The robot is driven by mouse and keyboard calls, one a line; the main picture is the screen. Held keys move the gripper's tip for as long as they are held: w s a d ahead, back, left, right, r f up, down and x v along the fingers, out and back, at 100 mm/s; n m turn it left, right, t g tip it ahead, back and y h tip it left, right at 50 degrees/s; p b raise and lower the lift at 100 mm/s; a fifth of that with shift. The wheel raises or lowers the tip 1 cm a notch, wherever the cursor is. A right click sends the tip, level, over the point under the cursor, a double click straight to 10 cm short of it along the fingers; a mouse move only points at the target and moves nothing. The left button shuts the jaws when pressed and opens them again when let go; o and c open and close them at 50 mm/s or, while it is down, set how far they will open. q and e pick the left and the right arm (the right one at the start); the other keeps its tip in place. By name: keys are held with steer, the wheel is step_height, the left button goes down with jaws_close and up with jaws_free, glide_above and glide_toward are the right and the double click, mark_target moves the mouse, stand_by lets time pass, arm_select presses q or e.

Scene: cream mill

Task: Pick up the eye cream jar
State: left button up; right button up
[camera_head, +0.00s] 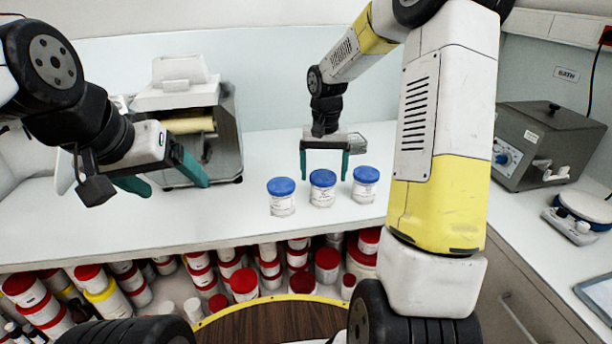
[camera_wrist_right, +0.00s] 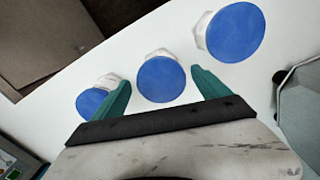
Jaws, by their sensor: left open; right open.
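Three white jars with blue lids stand in a row on the white counter: a left jar (camera_head: 282,197), a middle jar (camera_head: 322,188) and a right jar (camera_head: 364,185). Their label text is too small to read, so I cannot tell which is the eye cream jar. In the right wrist view, the middle lid (camera_wrist_right: 161,79) shows between the open fingertips (camera_wrist_right: 158,84), with a lid on either side. My left gripper (camera_head: 171,186) is open and empty over the counter at the left.
A grey roller machine (camera_head: 187,125) stands behind my left gripper. A grey bath (camera_head: 548,140) and a small round device (camera_head: 580,212) are at the right. Several red-lidded jars (camera_head: 243,283) fill the shelf below the counter. The counter around the three jars is clear.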

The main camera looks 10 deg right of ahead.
mark_target(323, 188)
steer(key=f, duration=0.6)
steer(key=shift+w+f, duration=0.25)
steer(key=shift+w, duration=0.05)
steer(key=c, duration=1.6)
steer(key=shift+c, duration=0.2)
steer(key=shift+r, duration=0.2)
